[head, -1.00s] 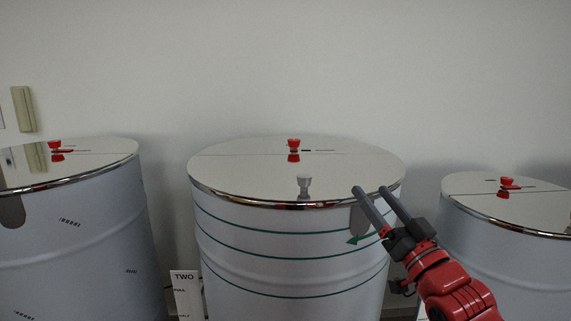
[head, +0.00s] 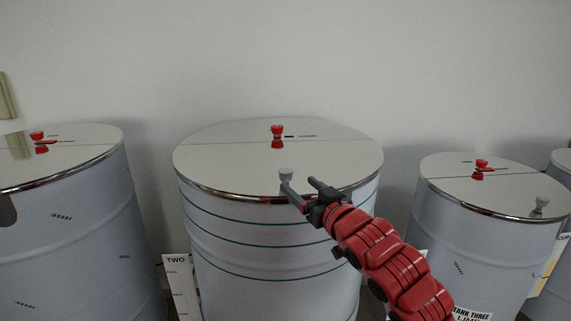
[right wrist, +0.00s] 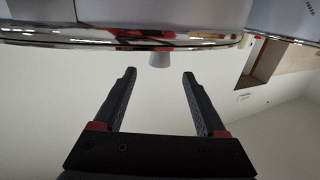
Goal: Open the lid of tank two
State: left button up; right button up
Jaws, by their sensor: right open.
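Tank two (head: 270,255) stands in the middle of the head view, with green bands and a "TWO" sign (head: 177,285) beside it. Its lid (head: 225,160) lies flat and closed. A small grey knob (head: 286,174) stands near the lid's front edge. My right gripper (head: 299,182) is open and empty at the front rim, its fingertips close to the knob. In the right wrist view the knob (right wrist: 159,60) shows beyond the fingertips and between them, touching neither finger. My left gripper is not in view.
A red knob (head: 277,131) stands farther back on the lid. Another tank (head: 70,220) stands at left, and tank three (head: 490,240) at right. A plain wall (head: 300,50) is behind. Narrow gaps separate the tanks.

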aim_at(289, 175)
jog(key=p+x, duration=0.1)
jog(key=x, duration=0.2)
jog(key=p+x, duration=0.1)
jog(key=x, duration=0.2)
jog(key=shift+w+a+r+p, duration=0.15)
jog(key=shift+w+r+p, duration=0.05)
jog(key=shift+w+p, duration=0.15)
jog(key=shift+w+a+f, duration=0.2)
jog(key=shift+w+a, duration=0.1)
jog(key=shift+w, duration=0.35)
grip_shut()
dwell(0.6)
